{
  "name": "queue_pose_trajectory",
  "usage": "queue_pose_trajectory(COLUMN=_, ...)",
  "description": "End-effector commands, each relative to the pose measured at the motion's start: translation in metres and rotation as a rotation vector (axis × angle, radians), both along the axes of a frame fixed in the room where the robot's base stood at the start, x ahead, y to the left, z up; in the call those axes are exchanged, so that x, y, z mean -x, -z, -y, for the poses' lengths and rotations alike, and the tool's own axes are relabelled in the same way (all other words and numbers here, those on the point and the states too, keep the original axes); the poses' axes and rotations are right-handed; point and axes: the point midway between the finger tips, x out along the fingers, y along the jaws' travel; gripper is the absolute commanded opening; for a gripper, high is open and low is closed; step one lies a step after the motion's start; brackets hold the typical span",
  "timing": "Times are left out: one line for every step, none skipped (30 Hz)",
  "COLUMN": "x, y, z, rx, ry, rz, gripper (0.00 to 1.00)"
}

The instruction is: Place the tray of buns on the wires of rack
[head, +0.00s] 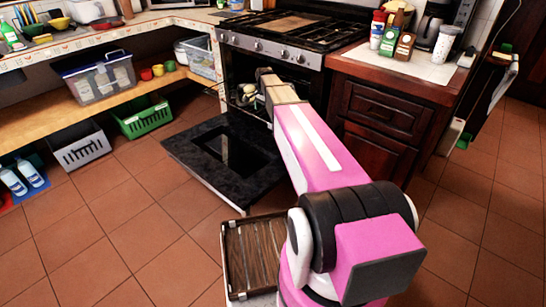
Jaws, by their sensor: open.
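The oven (240,75) under the cooktop is open, and its dark door (228,152) lies folded down over the floor. Small pale, rounded shapes that look like buns (246,95) show inside the oven, just left of my gripper. The tray under them and the rack wires cannot be made out clearly, as my arm covers the right part of the opening. My gripper (263,88) is at the oven mouth, open, with its fingers small and partly hidden. I cannot tell whether it touches anything.
Dark wood drawers (378,125) stand right of the oven. A low shelf (55,118) on the left holds a clear lidded box (98,80). Baskets, such as a green one (143,118), stand below it. The tiled floor (125,215) left of the oven door is free.

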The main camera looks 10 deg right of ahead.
Motion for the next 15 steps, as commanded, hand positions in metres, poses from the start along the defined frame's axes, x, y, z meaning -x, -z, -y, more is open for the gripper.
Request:
queue_pose_trajectory(x=0.054, y=0.011, z=-0.006, rx=0.000, ry=-0.103, rz=-0.004, gripper=1.00)
queue_pose_trajectory(x=0.075, y=0.017, z=-0.008, rx=0.000, ry=-0.172, rz=-0.003, gripper=1.00)
queue_pose_trajectory(x=0.103, y=0.025, z=-0.012, rx=0.000, ry=-0.265, rz=-0.004, gripper=1.00)
queue_pose_trajectory(x=0.124, y=0.029, z=-0.015, rx=0.000, ry=-0.335, rz=-0.003, gripper=1.00)
queue_pose_trajectory(x=0.145, y=0.034, z=-0.017, rx=0.000, ry=-0.405, rz=-0.003, gripper=1.00)
queue_pose_trajectory(x=0.172, y=0.039, z=-0.020, rx=0.000, ry=-0.496, rz=-0.003, gripper=1.00)
queue_pose_trajectory(x=0.190, y=0.042, z=-0.022, rx=0.001, ry=-0.562, rz=-0.001, gripper=1.00)
queue_pose_trajectory(x=0.209, y=0.045, z=-0.023, rx=0.000, ry=-0.626, rz=-0.002, gripper=1.00)
queue_pose_trajectory(x=0.231, y=0.048, z=-0.025, rx=0.002, ry=-0.706, rz=0.000, gripper=1.00)
queue_pose_trajectory(x=0.246, y=0.050, z=-0.027, rx=0.002, ry=-0.760, rz=0.000, gripper=1.00)
queue_pose_trajectory(x=0.260, y=0.052, z=-0.028, rx=0.002, ry=-0.811, rz=0.000, gripper=1.00)
queue_pose_trajectory(x=0.275, y=0.053, z=-0.029, rx=0.002, ry=-0.872, rz=0.001, gripper=1.00)
queue_pose_trajectory(x=0.285, y=0.054, z=-0.030, rx=0.003, ry=-0.911, rz=0.002, gripper=1.00)
queue_pose_trajectory(x=0.293, y=0.055, z=-0.031, rx=0.003, ry=-0.945, rz=0.001, gripper=1.00)
queue_pose_trajectory(x=0.302, y=0.056, z=-0.031, rx=0.003, ry=-0.984, rz=0.001, gripper=1.00)
